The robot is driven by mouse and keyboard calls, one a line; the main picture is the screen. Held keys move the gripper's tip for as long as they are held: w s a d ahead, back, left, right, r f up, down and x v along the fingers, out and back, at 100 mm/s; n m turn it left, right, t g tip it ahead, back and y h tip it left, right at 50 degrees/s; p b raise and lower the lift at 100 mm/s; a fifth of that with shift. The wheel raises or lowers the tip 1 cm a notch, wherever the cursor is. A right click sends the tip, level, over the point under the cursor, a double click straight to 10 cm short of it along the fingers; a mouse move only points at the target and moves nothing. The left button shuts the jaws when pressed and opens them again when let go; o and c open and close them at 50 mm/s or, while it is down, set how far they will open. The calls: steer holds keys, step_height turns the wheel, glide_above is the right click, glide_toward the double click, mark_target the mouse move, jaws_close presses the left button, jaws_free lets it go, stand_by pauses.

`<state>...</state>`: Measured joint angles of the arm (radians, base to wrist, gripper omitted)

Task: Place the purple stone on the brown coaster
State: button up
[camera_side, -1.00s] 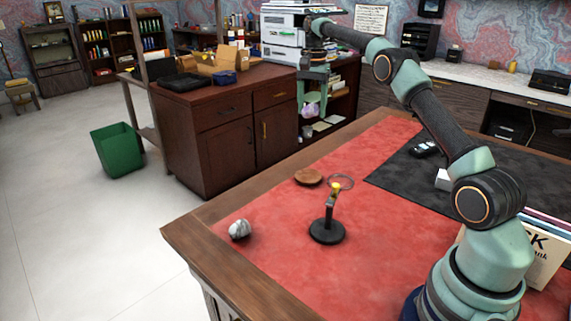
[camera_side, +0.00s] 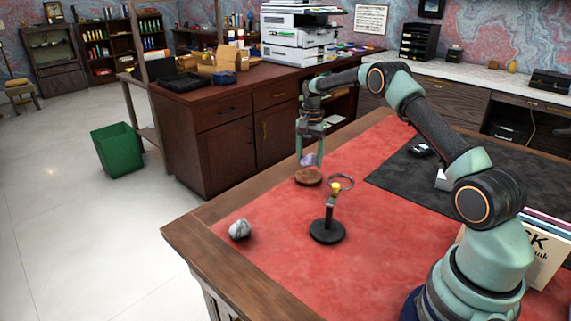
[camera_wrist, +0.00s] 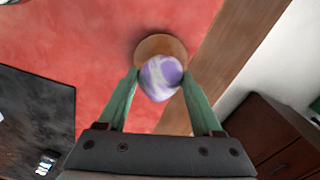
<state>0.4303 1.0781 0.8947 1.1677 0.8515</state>
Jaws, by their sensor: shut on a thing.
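The purple stone (camera_wrist: 161,78), streaked with white, is held between the green fingers of my gripper (camera_wrist: 160,85). In the side view the stone (camera_side: 308,160) hangs at the fingertips of my gripper (camera_side: 310,155), just above the brown coaster (camera_side: 308,178). The round coaster lies flat on the red leather. In the wrist view the stone covers part of the coaster (camera_wrist: 158,43). Whether the stone touches the coaster is hard to tell; it looks slightly above it.
A magnifier on a black stand (camera_side: 327,230) is right of and nearer than the coaster, its ring close by. A grey-white stone (camera_side: 240,229) lies near the left desk edge. Books (camera_side: 545,250) stand at the right. Red leather between them is clear.

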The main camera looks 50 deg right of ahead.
steer(key=shift+f, duration=1.6)
steer(key=shift+f, duration=0.15)
steer(key=o, duration=1.5)
